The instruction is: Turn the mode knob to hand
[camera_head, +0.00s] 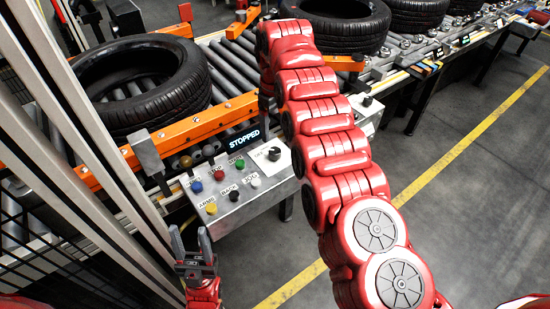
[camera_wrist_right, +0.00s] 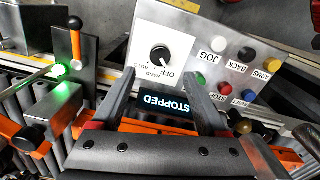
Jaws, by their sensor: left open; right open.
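The mode knob (camera_head: 273,153) is a black knob on a white plate at the right end of the grey control panel (camera_head: 240,203). In the right wrist view the knob (camera_wrist_right: 160,54) appears upside down, with OFF, HAND and AUTO labels beside it. I cannot tell for sure which label its pointer faces. My right gripper (camera_wrist_right: 160,84) is open and empty, its fingertips apart on either side of the knob's plate in the picture, not touching the knob. My left gripper (camera_head: 190,240) is open and empty, in front of the panel.
Several coloured buttons (camera_head: 212,208) sit beside the knob, under a display (camera_head: 243,140) reading STOPPED. A tyre (camera_head: 150,80) lies on the roller conveyor behind orange rails (camera_head: 190,130). In the right wrist view a lever (camera_wrist_right: 75,35) and a green light (camera_wrist_right: 61,70) stand left.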

